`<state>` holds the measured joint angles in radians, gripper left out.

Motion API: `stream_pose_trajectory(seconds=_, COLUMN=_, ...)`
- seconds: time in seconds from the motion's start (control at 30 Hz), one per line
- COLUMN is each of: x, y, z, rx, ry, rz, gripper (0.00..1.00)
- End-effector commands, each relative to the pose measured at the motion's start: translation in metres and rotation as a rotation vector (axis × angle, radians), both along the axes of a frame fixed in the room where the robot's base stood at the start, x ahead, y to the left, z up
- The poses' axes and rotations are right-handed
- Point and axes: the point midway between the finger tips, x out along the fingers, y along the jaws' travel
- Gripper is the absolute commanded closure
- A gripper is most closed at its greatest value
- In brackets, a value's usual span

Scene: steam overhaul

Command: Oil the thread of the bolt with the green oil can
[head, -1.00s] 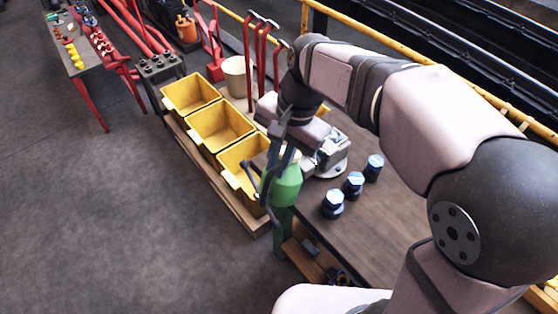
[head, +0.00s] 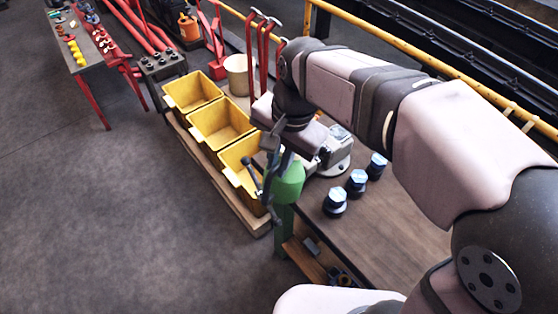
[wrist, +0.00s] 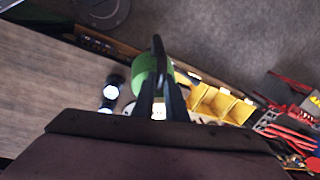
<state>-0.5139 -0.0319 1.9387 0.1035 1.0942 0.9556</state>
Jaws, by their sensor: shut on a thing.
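The green oil can (head: 289,183) is held in my gripper (head: 273,168) above the near left end of the workbench, beside the yellow bins. My gripper's dark fingers are shut on it. In the wrist view the green can (wrist: 146,70) shows just beyond the two fingers (wrist: 159,105). Three dark pieces with shiny blue-white hexagonal tops, which look like bolts, stand upright on the bench: a near one (head: 335,203), a middle one (head: 356,182) and a far one (head: 377,165). The can is apart from them, to their left. I cannot make out its spout or any thread.
A grey metal fixture (head: 336,150) stands close behind the can, partly hidden by my arm. Three yellow bins (head: 219,126) line the left. The bench top (head: 400,222) right of the bolts is clear.

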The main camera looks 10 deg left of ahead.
Motion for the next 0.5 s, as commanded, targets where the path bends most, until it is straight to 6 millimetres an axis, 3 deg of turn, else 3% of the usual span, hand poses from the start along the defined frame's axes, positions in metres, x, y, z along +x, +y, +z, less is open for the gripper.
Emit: stream_pose_trajectory(seconds=0.5, x=-0.0038, y=0.0023, z=-0.0068, rx=-0.038, ry=-0.102, rz=0.005, gripper=1.0)
